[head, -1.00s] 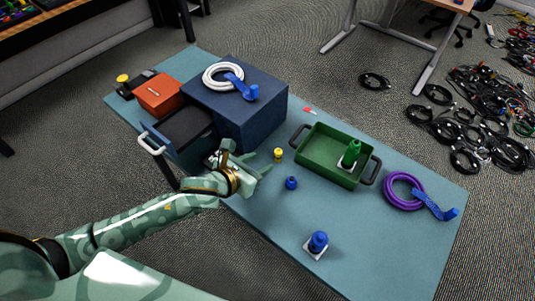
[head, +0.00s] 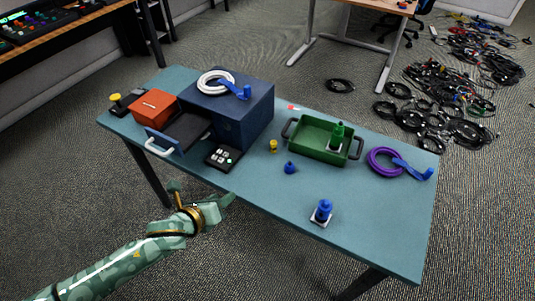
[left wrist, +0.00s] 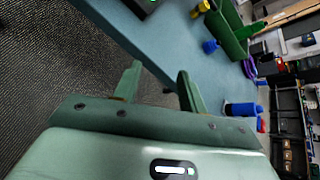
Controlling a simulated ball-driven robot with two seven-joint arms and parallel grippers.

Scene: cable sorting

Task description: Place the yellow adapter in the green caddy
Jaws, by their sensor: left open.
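The yellow adapter (head: 273,146) stands upright on the table, left of the green caddy; it also shows at the top of the left wrist view (left wrist: 201,7). The green caddy (head: 304,148) has dark handles at both ends and holds a green adapter on a white base (head: 337,137). The caddy is partly seen in the left wrist view (left wrist: 229,32). My left gripper (head: 203,194) is open and empty, in front of the table's near edge and apart from the yellow adapter. My right gripper is not in view.
A blue adapter (head: 290,168) stands near the yellow one. Another blue adapter (head: 323,210) is near the front edge. A navy cabinet (head: 253,118) with an open drawer, a keypad box (head: 223,156) and an orange box (head: 153,106) fill the left. A purple cable (head: 381,161) lies right.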

